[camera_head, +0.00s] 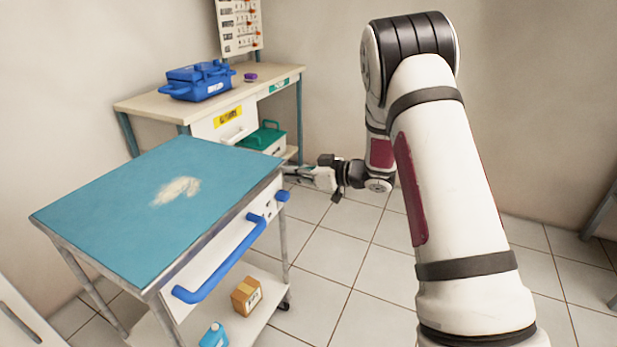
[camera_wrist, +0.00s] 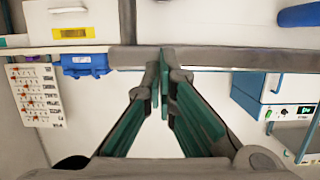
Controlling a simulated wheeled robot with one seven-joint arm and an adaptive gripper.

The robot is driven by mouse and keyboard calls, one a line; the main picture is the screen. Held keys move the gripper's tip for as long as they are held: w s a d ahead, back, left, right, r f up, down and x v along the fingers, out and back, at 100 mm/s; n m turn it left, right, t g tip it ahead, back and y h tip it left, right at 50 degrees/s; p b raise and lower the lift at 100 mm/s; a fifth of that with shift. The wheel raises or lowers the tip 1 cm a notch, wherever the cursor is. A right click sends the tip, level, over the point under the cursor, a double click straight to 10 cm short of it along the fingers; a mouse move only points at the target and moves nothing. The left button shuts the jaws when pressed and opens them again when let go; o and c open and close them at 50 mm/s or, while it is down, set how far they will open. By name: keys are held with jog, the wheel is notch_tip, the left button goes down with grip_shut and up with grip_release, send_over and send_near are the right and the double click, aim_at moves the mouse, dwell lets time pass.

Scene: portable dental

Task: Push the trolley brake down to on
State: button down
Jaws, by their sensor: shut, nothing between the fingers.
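The trolley (camera_head: 120,205) has a flat blue top and stands at the left in the head view. A short blue lever or knob (camera_head: 283,196), which looks like the brake, sticks out near the right end of its front. I cannot tell its exact setting. My gripper (camera_head: 291,172) is just beyond the trolley's far right corner, a little above the blue piece and seemingly apart from it. In the wrist view, my gripper's green-padded fingers (camera_wrist: 165,62) are shut with nothing between them. A blue part (camera_wrist: 299,15) shows at the upper right; I cannot tell which piece it is.
The trolley's long blue handle (camera_head: 222,262) runs along its front. A brown box (camera_head: 246,296) and a blue bottle (camera_head: 214,335) are on its lower shelf. Behind stands a bench (camera_head: 145,103) with a blue case (camera_head: 198,82). The tiled floor (camera_head: 335,250) on the right is clear.

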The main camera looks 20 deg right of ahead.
aim_at(289, 197)
jog(key=shift+w+a+f+b, duration=0.15)
jog(key=shift+f+b, duration=0.2)
jog(key=shift+f, duration=0.7)
jog(key=shift+w+a+f+b, duration=0.1)
jog(key=shift+f+b, duration=0.25)
jog(key=shift+f, duration=0.7)
notch_tip(289, 197, down, 5)
jog(key=shift+r+b, duration=0.1)
jog(key=shift+b, duration=0.8)
jog(key=shift+r, duration=0.15)
